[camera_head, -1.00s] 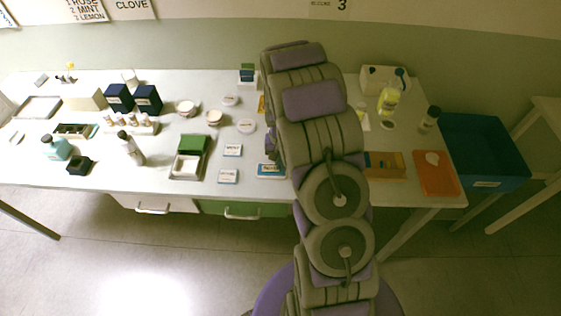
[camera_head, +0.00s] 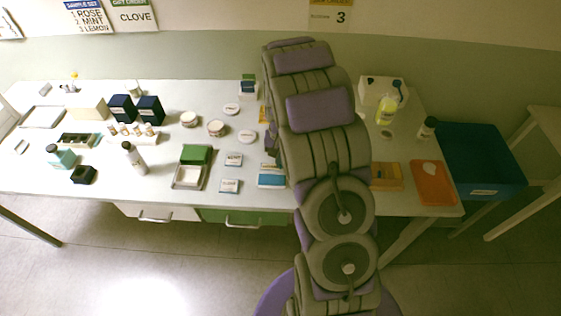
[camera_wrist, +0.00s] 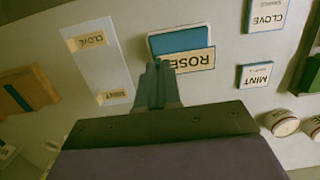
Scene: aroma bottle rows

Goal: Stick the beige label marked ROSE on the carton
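The beige label marked ROSE (camera_wrist: 194,61) shows in the wrist view, with its near-left part at my gripper's fingertips. My gripper (camera_wrist: 157,72) has its fingers together on that label's edge. The label overlaps the near part of a blue carton face (camera_wrist: 188,39) with a pale border and sticks out slightly past its right edge. I cannot tell whether label and carton touch. The carton also shows in the head view (camera_head: 271,181), left of my arm, which hides my gripper there. A pale backing sheet (camera_wrist: 103,62) carries beige labels CLOVE (camera_wrist: 87,41) and MINT (camera_wrist: 114,96), with a bare gap between.
Cards marked MINT (camera_wrist: 255,75) and CLOVE (camera_wrist: 265,15) lie right of the carton in the wrist view. Round tubs (camera_wrist: 280,122) and a wooden block (camera_wrist: 27,90) are nearby.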

